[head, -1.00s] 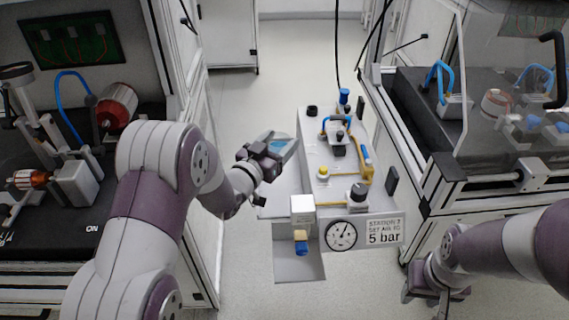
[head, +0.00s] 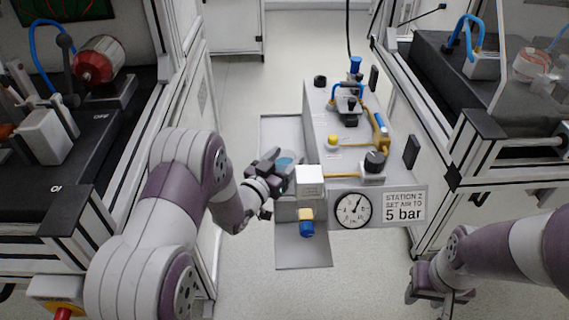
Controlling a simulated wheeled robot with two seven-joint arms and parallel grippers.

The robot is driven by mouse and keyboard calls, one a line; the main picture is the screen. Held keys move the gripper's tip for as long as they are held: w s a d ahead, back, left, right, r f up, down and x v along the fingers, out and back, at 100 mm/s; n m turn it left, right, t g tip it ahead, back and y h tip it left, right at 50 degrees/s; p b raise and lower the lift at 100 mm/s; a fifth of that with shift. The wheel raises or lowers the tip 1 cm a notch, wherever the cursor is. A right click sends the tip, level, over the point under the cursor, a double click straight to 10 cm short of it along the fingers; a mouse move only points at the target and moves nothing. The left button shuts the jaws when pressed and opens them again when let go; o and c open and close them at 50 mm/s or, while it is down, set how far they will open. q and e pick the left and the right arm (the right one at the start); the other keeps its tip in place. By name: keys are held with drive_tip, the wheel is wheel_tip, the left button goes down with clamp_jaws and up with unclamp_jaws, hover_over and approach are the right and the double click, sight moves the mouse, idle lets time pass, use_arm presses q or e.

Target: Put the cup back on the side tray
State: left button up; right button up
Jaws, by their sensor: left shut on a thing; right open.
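The cup (head: 288,158) is a clear vessel with blue in it, partly hidden by my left gripper's fingers. My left gripper (head: 280,168) is shut on the cup, over the grey side tray (head: 282,128) on the left of the station box. I cannot tell whether the cup touches the tray. My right gripper (head: 438,297) is low at the right, apart from the station, and open.
The station box (head: 318,120) carries blue and yellow pneumatic fittings, a black knob (head: 375,160), a pressure gauge (head: 353,208) and a "5 bar" sign (head: 404,207). A white block (head: 310,180) stands close right of my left gripper. Framed benches flank both sides.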

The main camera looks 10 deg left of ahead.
sight(278, 166)
use_arm(q)
drive_tip(key=shift+r, duration=0.1)
drive_tip(key=o, duration=1.1)
drive_tip(key=p+v, duration=0.2)
drive_tip(key=v, duration=0.5)
drive_tip(key=shift+r, duration=0.1)
drive_tip(key=shift+s+a, duration=0.1)
drive_tip(key=shift+s, duration=0.15)
